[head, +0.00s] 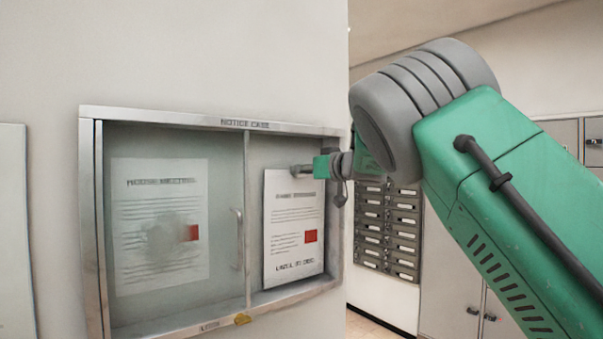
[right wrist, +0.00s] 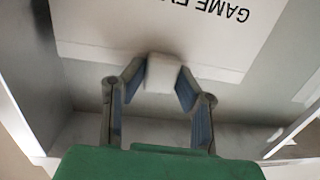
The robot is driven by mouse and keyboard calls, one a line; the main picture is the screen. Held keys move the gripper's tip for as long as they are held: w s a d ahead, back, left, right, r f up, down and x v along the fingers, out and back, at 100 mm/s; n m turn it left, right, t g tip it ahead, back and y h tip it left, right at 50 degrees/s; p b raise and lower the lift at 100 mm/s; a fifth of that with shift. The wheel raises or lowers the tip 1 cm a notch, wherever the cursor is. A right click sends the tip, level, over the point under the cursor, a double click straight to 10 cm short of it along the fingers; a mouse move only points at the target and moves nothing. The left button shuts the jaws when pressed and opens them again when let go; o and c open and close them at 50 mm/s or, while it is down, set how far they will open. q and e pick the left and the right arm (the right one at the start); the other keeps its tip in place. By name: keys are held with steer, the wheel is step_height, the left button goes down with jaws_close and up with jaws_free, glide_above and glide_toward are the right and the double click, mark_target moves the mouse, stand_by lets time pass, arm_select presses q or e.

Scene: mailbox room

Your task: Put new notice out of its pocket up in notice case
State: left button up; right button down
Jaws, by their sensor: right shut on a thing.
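The notice case (head: 160,118) is a metal-framed wall case with two halves. A white notice with a red square (head: 293,240) stands upright in its right half; whether it touches the back panel I cannot tell. My right gripper (head: 303,171) is at its top edge. In the right wrist view my right gripper (right wrist: 160,85) is shut on a pale block (right wrist: 163,72) at the notice's edge, below upside-down print reading "GAME" on the notice (right wrist: 120,30). Another notice with a red square (head: 160,225) hangs behind hazy glass in the left half. My left gripper is out of view.
A glass pane with an upright handle (head: 237,240) covers the left half; the right half looks uncovered. Grey mailboxes (head: 388,228) stand right of the wall corner. A pale panel (head: 14,230) is at far left.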

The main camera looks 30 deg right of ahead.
steer(key=shift+a, duration=0.15)
steer(key=shift+s+a+r, duration=0.1)
steer(key=shift+a+r, duration=0.15)
steer(key=shift+a, duration=0.7)
steer(key=shift+d, duration=0.3)
steer(key=shift+w+a+f+p, duration=0.1)
steer(key=shift+w+a+p, duration=0.15)
steer(key=shift+w+p, duration=0.4)
steer(key=c, duration=1.2)
jaws_free()
steer(key=shift+s+d, duration=0.1)
steer(key=shift+s, duration=0.1)
steer(key=shift+o, duration=0.2)
